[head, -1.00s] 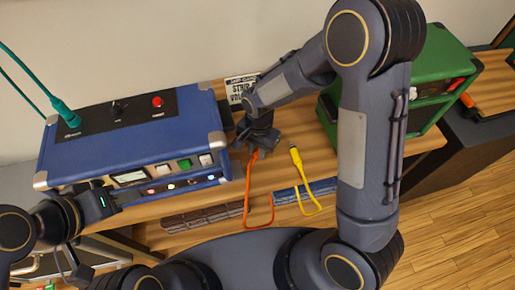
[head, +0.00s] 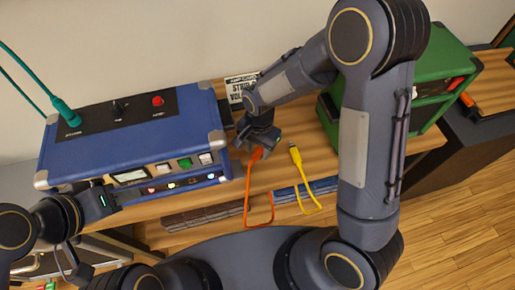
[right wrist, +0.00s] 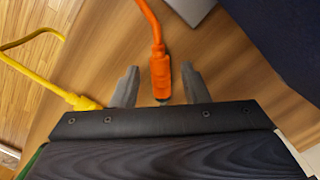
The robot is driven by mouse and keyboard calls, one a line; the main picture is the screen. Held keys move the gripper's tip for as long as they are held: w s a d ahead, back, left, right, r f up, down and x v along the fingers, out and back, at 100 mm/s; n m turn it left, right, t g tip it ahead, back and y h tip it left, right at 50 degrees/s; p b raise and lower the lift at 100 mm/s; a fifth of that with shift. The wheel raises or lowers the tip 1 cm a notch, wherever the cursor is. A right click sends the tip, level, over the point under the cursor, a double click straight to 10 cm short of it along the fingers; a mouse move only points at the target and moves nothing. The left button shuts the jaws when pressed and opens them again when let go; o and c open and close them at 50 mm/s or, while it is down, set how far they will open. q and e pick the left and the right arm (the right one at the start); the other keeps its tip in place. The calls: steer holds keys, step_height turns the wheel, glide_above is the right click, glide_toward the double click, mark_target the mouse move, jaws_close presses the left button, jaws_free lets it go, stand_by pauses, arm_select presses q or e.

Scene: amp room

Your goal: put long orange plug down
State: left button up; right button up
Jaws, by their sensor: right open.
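The long orange plug (right wrist: 161,75) lies on the wooden table, with its orange cable (head: 247,204) hanging over the front edge. My right gripper (head: 258,148) is low over the table just behind the plug in the head view. In the right wrist view its two fingers (right wrist: 158,88) are apart, one on each side of the plug, with gaps showing between them and the plug. My left gripper (head: 108,200) is at the front of the blue amp, and its fingers are too small and dark to read.
A yellow plug (head: 295,155) with its cable lies to the right of the orange one. The blue amp (head: 150,140) stands on the left, with a teal plug (head: 66,112) in its top. A green amp (head: 440,75) stands at the right. A sign (head: 238,88) is behind my right gripper.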

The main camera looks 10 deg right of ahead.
mark_target(259, 150)
step_height(259, 150, up, 10)
steer(key=s+d+r+n+t+y, duration=0.25)
steer(key=s+d+r, duration=0.25)
steer(key=d+r, duration=0.25)
steer(key=s+d+r+n+t, duration=0.1)
steer(key=s+n+t, duration=0.1)
steer(key=s, duration=0.3)
steer(key=s+d+r+n+t, duration=0.1)
steer(key=s+d+n, duration=0.1)
steer(key=s, duration=0.4)
steer(key=shift+s+d+r+t+y+p, duration=0.2)
steer(key=shift+d+r+t+y+p, duration=0.1)
steer(key=shift+t+y+p, duration=0.1)
steer(key=shift+n, duration=0.25)
steer(key=shift+r+p, duration=0.4)
